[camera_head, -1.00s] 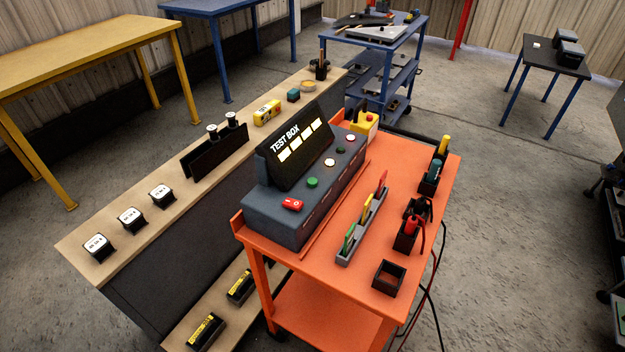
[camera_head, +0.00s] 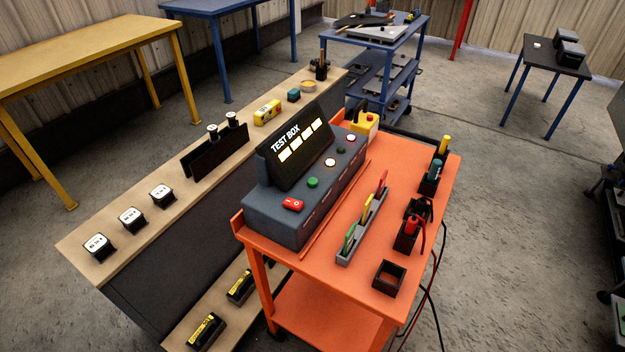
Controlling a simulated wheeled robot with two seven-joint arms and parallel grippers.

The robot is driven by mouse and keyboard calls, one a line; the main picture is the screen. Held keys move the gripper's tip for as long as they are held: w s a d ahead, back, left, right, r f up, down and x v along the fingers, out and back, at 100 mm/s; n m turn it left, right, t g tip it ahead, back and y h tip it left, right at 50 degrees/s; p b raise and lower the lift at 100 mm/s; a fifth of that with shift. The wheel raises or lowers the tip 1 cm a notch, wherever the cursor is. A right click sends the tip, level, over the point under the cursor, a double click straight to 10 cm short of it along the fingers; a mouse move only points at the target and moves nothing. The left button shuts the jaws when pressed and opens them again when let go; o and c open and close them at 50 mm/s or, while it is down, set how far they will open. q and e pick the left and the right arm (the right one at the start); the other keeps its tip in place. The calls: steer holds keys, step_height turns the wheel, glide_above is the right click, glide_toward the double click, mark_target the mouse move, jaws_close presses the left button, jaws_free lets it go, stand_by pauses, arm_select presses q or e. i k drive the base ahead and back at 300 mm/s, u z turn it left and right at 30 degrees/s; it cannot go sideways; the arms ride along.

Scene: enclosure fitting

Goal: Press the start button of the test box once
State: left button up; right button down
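The test box (camera_head: 272,216) is a dark grey case with a sloped front, standing on the orange cart (camera_head: 330,258). Its raised black panel (camera_head: 289,158) reads TEST BOX and has a row of lit pale windows. No label marks which is the start button. Neither of my grippers is in view.
A rack with coloured probes (camera_head: 362,226), an empty black holder (camera_head: 389,277) and tool holders with red-handled pliers (camera_head: 408,230) share the cart. A wooden bench (camera_head: 130,252) with several small meters runs along its left. Cables hang off the cart's right side.

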mark_target(311, 182)
steer(key=u, duration=0.45)
steer(key=k, duration=0.55)
steer(key=u, duration=0.7)
steer(key=i, duration=0.95)
steer(key=z, duration=0.5)
